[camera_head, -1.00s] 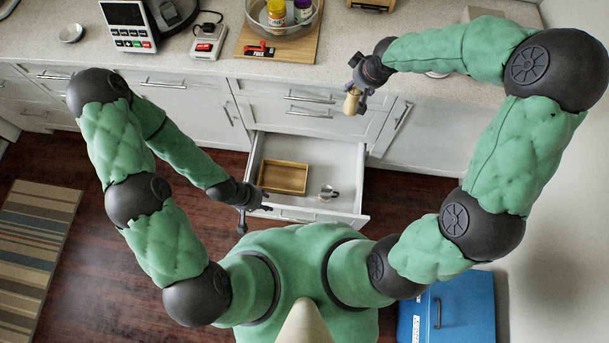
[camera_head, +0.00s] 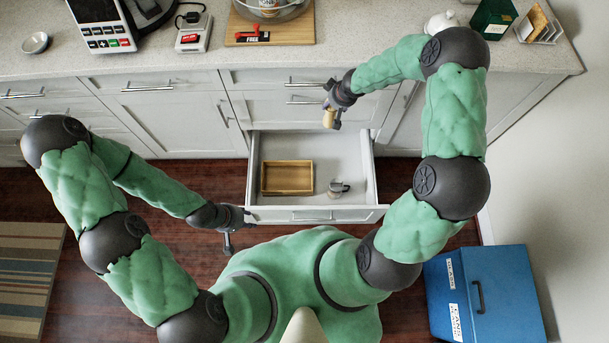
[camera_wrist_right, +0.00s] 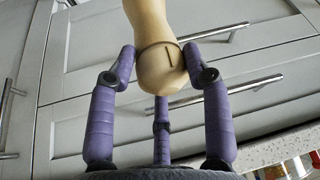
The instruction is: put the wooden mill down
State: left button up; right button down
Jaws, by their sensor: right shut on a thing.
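The pale wooden mill (camera_head: 329,119) is held by my right gripper (camera_head: 333,106), in front of the cabinet fronts and above the back of the open drawer. In the right wrist view the mill (camera_wrist_right: 162,70) sits between the purple fingers (camera_wrist_right: 160,75), which press on its rounded end from both sides. The open drawer (camera_head: 345,150) holds a wooden tray (camera_head: 287,177) on its left and a small metal-and-dark item (camera_head: 338,188) on its right. My left gripper (camera_head: 238,228) is by the drawer's front left corner; its fingers are too small to read.
A blue box (camera_head: 500,262) stands on the floor at right. The drawer's middle is clear.

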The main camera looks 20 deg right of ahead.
jog(key=s+d+f+b, duration=0.1)
jog(key=d+f+b, duration=0.4)
jog(key=f, duration=1.1)
jog(key=s+d+f+b, duration=0.2)
jog(key=d+f+b, duration=0.3)
jog(key=f, duration=1.1)
jog(key=s+d+f+b, duration=0.2)
jog(key=d+f+b, duration=0.2)
jog(key=f, duration=1.2)
jog(key=shift+d+n+b, duration=0.3)
jog(key=shift+d+b, duration=0.1)
jog(key=shift+b, duration=0.45)
jog(key=shift+f, duration=0.15)
jog(key=c, duration=0.8)
grip_release()
